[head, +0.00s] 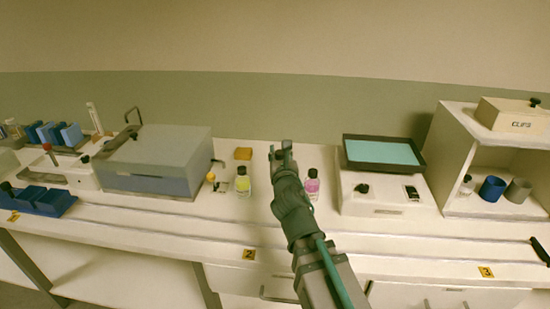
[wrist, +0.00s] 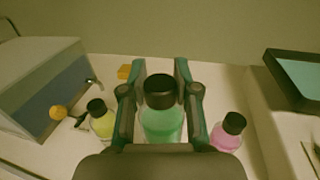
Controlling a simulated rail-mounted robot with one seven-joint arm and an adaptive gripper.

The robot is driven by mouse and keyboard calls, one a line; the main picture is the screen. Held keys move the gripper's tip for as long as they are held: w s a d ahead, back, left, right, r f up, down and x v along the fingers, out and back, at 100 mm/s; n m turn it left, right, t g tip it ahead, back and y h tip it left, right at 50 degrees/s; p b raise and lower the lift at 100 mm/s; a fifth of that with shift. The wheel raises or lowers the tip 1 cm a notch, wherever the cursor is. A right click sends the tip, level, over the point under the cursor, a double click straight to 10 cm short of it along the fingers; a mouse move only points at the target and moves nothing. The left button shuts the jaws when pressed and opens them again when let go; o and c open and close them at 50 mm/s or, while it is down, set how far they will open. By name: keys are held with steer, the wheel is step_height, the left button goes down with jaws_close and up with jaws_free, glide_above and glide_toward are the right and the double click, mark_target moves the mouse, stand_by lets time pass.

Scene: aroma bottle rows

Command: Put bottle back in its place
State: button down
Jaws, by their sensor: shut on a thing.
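In the wrist view, my gripper (wrist: 160,95) is shut on a green bottle (wrist: 162,125) with a black cap, which stands upright between the two fingers. A yellow bottle (wrist: 102,122) with a black cap is to its left, and a pink bottle (wrist: 228,132) with a black cap is to its right. In the head view, my gripper (head: 281,152) is over the bench between the yellow bottle (head: 242,181) and the pink bottle (head: 312,184). My arm hides the green bottle there. I cannot tell whether its base touches the bench.
A grey box-shaped device (head: 155,160) stands left of the bottles. A white device with a teal-topped tray (head: 384,152) stands to the right. An orange block (head: 243,153) lies behind the yellow bottle. An open white shelf (head: 490,165) with cups is at far right.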

steer(key=w+a+f+b, duration=0.1)
steer(key=w+f+b, duration=0.3)
steer(key=f, duration=0.5)
steer(key=shift+w+a+b, duration=0.3)
steer(key=shift+b, duration=0.7)
steer(key=shift+f, duration=0.2)
steer(key=c, duration=0.9)
jaws_free()
steer(key=shift+r, duration=0.1)
steer(key=shift+o, duration=0.2)
steer(key=shift+r, duration=0.1)
